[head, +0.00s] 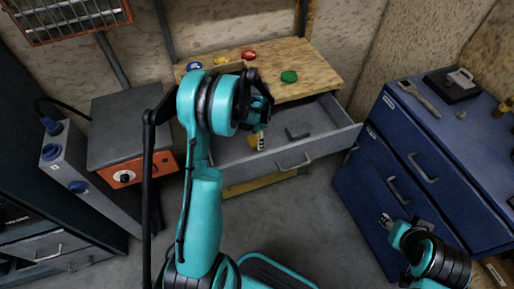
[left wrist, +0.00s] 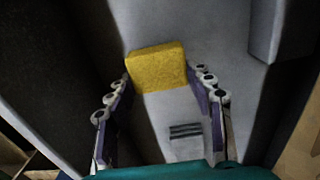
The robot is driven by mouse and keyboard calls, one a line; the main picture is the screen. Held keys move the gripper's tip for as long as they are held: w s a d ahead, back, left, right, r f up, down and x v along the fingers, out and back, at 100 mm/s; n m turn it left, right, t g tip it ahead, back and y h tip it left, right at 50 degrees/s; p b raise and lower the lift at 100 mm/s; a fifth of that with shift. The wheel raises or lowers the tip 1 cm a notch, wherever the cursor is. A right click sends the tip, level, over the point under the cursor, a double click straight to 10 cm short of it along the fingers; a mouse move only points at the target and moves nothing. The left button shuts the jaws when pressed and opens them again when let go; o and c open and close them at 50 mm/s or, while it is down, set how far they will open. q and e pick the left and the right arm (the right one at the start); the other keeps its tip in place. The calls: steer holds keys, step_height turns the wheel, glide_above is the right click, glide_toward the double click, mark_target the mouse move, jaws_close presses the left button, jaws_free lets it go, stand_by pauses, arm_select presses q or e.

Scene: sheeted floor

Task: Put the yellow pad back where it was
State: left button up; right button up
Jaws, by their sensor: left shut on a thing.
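The yellow pad (left wrist: 157,68) is between the fingertips of my left gripper (left wrist: 165,82) in the left wrist view. The fingers meet its left and right sides. In the head view a small part of the pad (head: 252,140) shows beside the left gripper (head: 262,138), which points down into an open grey drawer (head: 290,163). The arm hides much of the drawer's left side. I cannot tell whether the pad touches the drawer floor. My right gripper (head: 386,221) is low in front of the blue cabinet, and its finger opening is unclear.
A grey block (head: 298,131) lies in the drawer. The wooden top (head: 310,75) above carries blue, red and green round things (head: 289,77). A blue cabinet (head: 440,150) with a brush (head: 419,98) stands right. A grey box with an orange front (head: 130,174) stands left.

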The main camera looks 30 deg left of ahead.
arm_select(q)
step_height(320, 180, down, 4)
steer(key=shift+r+b, duration=0.2)
steer(key=shift+b, duration=0.5)
steer(key=shift+f, duration=0.2)
steer(key=shift+r, duration=0.1)
steer(key=shift+f, duration=0.2)
steer(key=o, duration=1)
steer(key=shift+r, duration=0.1)
